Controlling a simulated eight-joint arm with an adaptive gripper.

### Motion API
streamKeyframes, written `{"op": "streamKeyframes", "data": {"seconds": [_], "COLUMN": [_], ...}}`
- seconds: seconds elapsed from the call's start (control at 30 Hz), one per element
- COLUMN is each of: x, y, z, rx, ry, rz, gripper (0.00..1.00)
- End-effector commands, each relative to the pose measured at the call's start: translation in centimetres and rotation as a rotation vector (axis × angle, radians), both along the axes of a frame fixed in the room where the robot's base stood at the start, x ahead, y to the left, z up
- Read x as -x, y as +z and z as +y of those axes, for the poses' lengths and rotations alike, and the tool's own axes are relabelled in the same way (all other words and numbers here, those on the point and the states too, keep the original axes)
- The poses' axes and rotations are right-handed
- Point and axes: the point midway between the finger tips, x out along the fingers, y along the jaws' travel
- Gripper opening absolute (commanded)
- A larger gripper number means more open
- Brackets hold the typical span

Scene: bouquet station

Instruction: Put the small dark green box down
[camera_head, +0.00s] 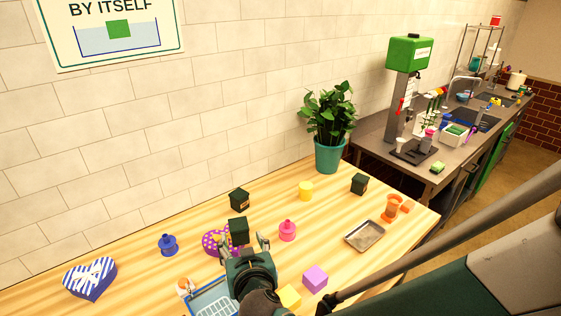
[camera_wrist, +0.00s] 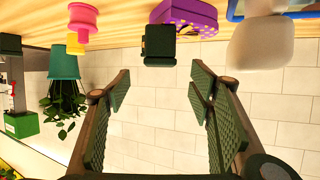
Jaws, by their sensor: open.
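A small dark green box (camera_head: 238,230) stands just beyond the fingertips of my gripper (camera_head: 245,242) in the head view. My gripper's two fingers are spread apart, with no box shut between them. In the wrist view, which is upside down, a dark green box (camera_wrist: 159,46) sits past the open fingers of my gripper (camera_wrist: 158,75), beside the purple heart box. Two similar dark green boxes stand further back, one near the wall (camera_head: 239,200) and one at the right (camera_head: 359,184). I cannot tell whether the nearest box touches the table; its base is partly hidden.
The wooden table (camera_head: 140,285) holds a purple heart box (camera_head: 212,240), pink bottle (camera_head: 287,231), yellow cup (camera_head: 306,190), metal tray (camera_head: 365,236), purple block (camera_head: 315,279) and blue tray (camera_head: 208,300). A potted plant (camera_head: 329,125) stands at the back. Bare wood lies between them.

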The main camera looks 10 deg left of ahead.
Motion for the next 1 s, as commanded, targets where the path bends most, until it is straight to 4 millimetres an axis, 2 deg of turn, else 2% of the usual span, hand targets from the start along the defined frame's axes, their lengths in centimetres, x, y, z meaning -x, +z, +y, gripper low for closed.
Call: {"op": "streamKeyframes", "data": {"seconds": [0.27, 0.47, 0.67, 1.0], "x": [0.0, -0.6, -1.8, -3.2], "y": [0.0, 0.3, 1.0, 2.7], "z": [-0.1, -1.3, -4.9, -14.0], "rx": [0.001, 0.009, 0.034, 0.09], "ry": [-0.001, -0.02, -0.068, -0.18], "rz": [0.001, 0.01, 0.042, 0.135], "gripper": [0.53, 0.53, 0.53, 0.53]}}
